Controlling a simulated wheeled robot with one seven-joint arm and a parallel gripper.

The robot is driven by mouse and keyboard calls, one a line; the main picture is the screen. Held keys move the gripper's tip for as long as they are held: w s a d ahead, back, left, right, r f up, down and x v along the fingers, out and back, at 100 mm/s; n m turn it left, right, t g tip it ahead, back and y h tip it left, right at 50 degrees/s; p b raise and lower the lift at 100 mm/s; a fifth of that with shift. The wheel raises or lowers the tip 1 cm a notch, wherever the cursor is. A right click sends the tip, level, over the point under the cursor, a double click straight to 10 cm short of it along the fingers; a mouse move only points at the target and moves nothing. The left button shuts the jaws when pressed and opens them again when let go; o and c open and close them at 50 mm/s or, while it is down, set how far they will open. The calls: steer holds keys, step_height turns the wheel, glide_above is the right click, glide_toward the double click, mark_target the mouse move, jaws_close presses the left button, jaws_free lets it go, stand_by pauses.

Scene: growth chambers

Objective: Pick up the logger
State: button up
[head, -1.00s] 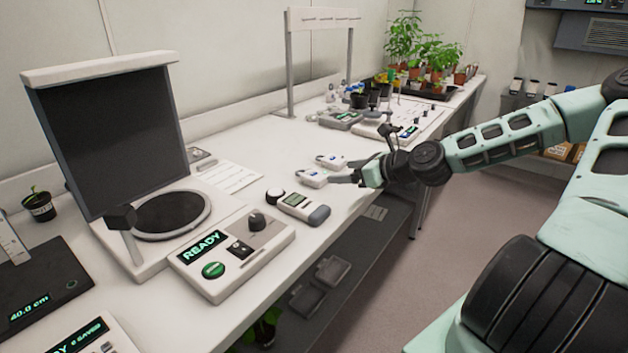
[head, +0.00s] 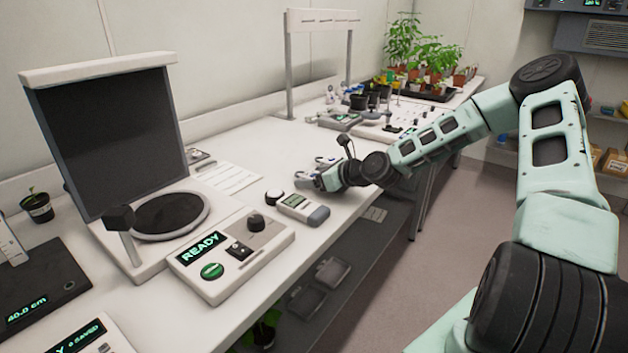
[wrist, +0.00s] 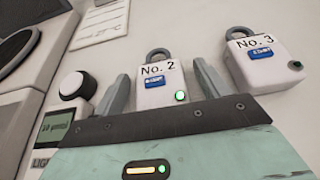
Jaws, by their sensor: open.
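Two small white loggers with grey loops lie on the bench. The logger marked No. 2 (wrist: 158,95) has a blue label and a lit green light. It sits between the spread fingers of my gripper (wrist: 161,84), with a gap visible on each side. The logger marked No. 3 (wrist: 265,68) stands to its right, outside the right finger; its small light looks dark. In the head view my gripper (head: 308,180) is low over the bench, open, and largely covers the loggers. The lower part of No. 2 is hidden behind my gripper body in the wrist view.
A control box reading READY (head: 232,250) stands nearer. A paper sheet (head: 230,176) lies behind.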

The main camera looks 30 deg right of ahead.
steer(key=c, duration=1.1)
